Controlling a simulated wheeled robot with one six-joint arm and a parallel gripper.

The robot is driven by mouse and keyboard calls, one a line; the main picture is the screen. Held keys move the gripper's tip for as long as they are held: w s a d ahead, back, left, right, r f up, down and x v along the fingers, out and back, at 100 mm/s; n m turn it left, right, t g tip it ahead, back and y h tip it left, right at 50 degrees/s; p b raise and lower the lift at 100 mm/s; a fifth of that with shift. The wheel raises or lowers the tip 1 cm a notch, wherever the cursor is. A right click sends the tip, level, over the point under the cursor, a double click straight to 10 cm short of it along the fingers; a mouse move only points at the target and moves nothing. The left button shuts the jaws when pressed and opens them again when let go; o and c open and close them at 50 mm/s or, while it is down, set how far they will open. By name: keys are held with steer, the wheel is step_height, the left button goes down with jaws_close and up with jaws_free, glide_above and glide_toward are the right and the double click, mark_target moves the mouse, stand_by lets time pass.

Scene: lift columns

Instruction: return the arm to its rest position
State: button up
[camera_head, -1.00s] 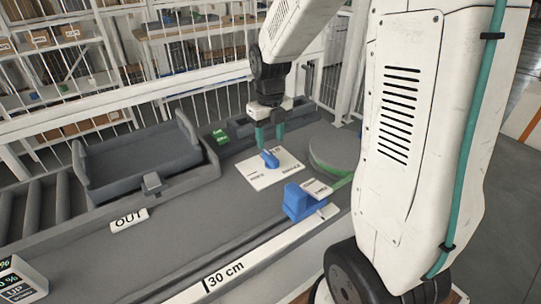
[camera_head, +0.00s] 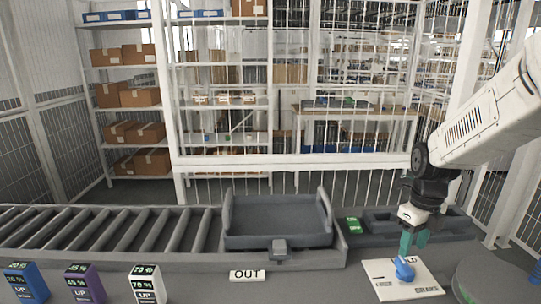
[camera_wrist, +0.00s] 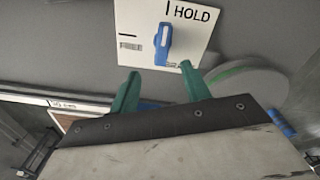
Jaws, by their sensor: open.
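My gripper (camera_head: 413,243) is at the lower right of the head view, with its teal fingers apart and pointing down. It hangs just above a blue handle (camera_head: 403,269) on a white plate. The white plate (camera_head: 392,291) lies on the grey table and reads "HOLD" in part. In the wrist view my gripper (camera_wrist: 162,90) shows two spread teal fingers with nothing between them. The blue handle (camera_wrist: 162,45) stands on the white plate (camera_wrist: 195,40) ahead of the fingertips and looks apart from them. My white arm comes in from the right.
A grey tray (camera_head: 277,241) stands on the conveyor behind an "OUT" sign (camera_head: 247,275). Blue, purple (camera_head: 86,283) and white labelled blocks stand at the left front. A green item (camera_head: 353,226) lies near the tray. A round disc (camera_head: 495,283) is at the right. White fencing closes the back.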

steer(key=s+a+r+n, duration=0.3)
steer(key=s+n, duration=0.4)
steer(key=n, duration=0.3)
steer(key=s+a+r+n+t, duration=0.1)
steer(key=s+a+r+n, duration=0.2)
steer(key=s+n, duration=0.5)
steer(key=s+a+r+n, duration=0.3)
steer(key=s+r+n, duration=0.2)
steer(key=n, duration=0.8)
steer(key=s, duration=0.3)
steer(key=shift+a+n+t, duration=0.3)
steer(key=shift+t, duration=0.1)
